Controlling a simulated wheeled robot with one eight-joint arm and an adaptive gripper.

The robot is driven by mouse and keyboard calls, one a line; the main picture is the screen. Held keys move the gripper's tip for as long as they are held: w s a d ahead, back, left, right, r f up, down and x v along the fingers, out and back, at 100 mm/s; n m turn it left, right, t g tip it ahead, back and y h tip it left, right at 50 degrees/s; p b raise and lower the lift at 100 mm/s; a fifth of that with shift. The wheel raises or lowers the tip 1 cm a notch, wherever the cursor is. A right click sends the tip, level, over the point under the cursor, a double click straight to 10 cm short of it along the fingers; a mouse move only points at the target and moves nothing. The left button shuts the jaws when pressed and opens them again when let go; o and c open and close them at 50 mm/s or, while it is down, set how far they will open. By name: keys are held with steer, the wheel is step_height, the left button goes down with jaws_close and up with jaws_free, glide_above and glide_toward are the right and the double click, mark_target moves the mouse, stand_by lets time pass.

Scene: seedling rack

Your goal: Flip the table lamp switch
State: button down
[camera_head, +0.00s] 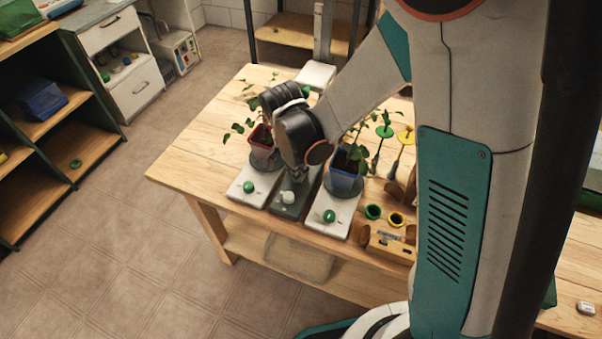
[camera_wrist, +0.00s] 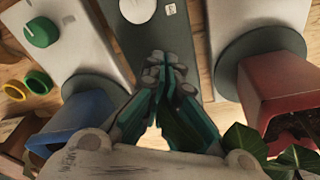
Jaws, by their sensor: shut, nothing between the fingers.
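A dark grey base unit (camera_head: 292,205) with a round white knob (camera_head: 288,197) lies between two white units on the wooden table. Which part is the lamp's switch is not labelled clearly; I cannot tell for sure. My gripper (camera_head: 298,176) is shut and empty, pointing down over the grey unit, behind the white knob. In the wrist view its closed fingertips (camera_wrist: 168,68) are over the grey unit (camera_wrist: 190,50). The white knob (camera_wrist: 137,9) lies just beyond them, cut by the top edge. Contact cannot be judged.
White units with green knobs (camera_head: 248,187) (camera_head: 329,216) stand either side. A red pot (camera_head: 263,146) is left and a blue pot (camera_head: 342,182) right, both with plants close to my gripper. A wooden holder (camera_head: 388,243) stands right. The table's left end is clear.

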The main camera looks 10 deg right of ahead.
steer(key=shift+f+b, duration=0.3)
steer(key=shift+f, duration=0.05)
steer(key=shift+r, duration=0.15)
steer(key=shift+r+p, duration=2.45)
steer(key=shift+r, duration=0.95)
